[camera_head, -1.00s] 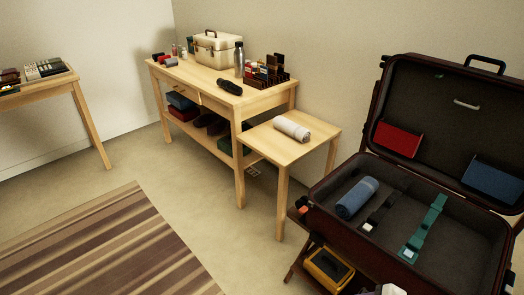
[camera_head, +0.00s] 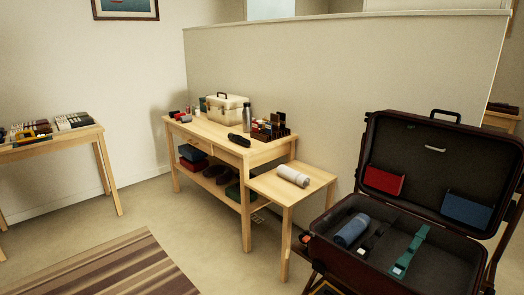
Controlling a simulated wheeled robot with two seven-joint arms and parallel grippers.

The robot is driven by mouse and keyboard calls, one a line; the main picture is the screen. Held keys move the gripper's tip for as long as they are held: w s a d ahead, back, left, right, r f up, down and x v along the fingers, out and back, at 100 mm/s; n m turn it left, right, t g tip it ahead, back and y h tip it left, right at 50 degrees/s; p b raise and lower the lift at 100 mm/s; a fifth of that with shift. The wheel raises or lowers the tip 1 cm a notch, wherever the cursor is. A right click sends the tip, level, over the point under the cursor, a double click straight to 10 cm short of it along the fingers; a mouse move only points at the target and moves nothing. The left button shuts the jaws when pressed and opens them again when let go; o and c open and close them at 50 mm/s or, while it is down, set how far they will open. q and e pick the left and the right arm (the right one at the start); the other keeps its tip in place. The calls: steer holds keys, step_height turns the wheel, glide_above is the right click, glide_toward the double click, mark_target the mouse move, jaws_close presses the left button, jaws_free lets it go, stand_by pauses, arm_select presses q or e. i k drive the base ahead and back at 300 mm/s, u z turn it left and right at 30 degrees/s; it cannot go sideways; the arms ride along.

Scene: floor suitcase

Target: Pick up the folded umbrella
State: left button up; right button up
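A short dark rolled object (camera_head: 239,140), which looks like the folded umbrella, lies on the front right part of the wooden table (camera_head: 205,136) at the middle of the head view. It lies in front of a grey metal bottle (camera_head: 247,117) and left of a dark rack of small items (camera_head: 272,128). Neither of my grippers is in view, and nothing is seen touching the umbrella.
A lower side table (camera_head: 262,184) with a light rolled cloth (camera_head: 293,175) adjoins the table's right end. An open suitcase (camera_head: 318,243) stands at the right. A cream case (camera_head: 227,110) sits behind the umbrella. Bare floor (camera_head: 200,240) lies in front, beside a striped rug (camera_head: 110,272).

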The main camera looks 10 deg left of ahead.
mark_target(238, 139)
steer(key=u, duration=1)
steer(key=i, duration=1.8)
steer(key=u, duration=0.5)
steer(key=i, duration=1.9)
steer(key=z, duration=1.65)
steer(key=i, duration=0.8)
steer(key=z, duration=0.65)
